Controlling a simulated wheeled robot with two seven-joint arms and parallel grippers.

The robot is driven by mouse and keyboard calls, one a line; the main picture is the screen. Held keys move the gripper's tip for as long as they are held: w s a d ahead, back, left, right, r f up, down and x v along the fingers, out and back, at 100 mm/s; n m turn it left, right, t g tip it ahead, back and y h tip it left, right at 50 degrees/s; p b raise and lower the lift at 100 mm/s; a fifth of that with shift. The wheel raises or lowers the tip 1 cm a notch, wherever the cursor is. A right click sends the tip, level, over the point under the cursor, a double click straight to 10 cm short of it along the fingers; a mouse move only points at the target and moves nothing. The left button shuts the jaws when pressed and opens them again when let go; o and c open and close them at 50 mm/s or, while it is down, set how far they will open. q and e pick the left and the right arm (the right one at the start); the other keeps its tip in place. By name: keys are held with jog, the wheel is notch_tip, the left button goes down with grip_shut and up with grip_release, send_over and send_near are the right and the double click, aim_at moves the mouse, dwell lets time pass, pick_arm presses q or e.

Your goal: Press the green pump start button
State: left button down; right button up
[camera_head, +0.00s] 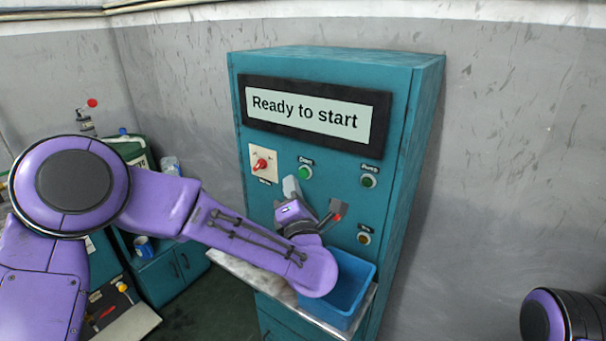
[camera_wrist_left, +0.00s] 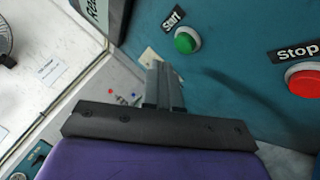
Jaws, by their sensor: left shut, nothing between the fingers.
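A teal cabinet (camera_head: 400,110) carries a display (camera_head: 306,112) reading "Ready to start". In the head view, one green button (camera_head: 368,181) sits at the right under a label that looks like "Pump". Another green button (camera_head: 305,173) sits left of it under a small label. My left gripper (camera_head: 290,186) is shut and empty, just below that left button and close to the panel; I cannot tell whether it touches. In the left wrist view, its closed fingers (camera_wrist_left: 163,85) point toward the panel, below a green button (camera_wrist_left: 187,40) labelled "Start". A red button (camera_wrist_left: 303,80) labelled "Stop" is at the right.
A red rotary switch (camera_head: 262,164) is at the panel's left. A small button (camera_head: 364,238) is lower right. A blue bin (camera_head: 352,290) stands on a ledge under my left arm. A cluttered teal side cabinet (camera_head: 170,275) is at the left. Part of my right arm shows lower right.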

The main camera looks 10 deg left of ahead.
pick_arm(q)
jog(key=shift+w+d, duration=0.25)
jog(key=shift+w, duration=0.35)
dwell(1.6)
jog(key=shift+w+d+b, duration=0.1)
jog(key=shift+w+b, duration=0.3)
jog(key=shift+w+d, duration=0.1)
jog(key=shift+w, duration=0.2)
dwell(0.5)
dwell(0.3)
jog(key=shift+s+a+b, duration=0.2)
jog(key=shift+s+b, duration=0.25)
jog(key=shift+s, duration=0.3)
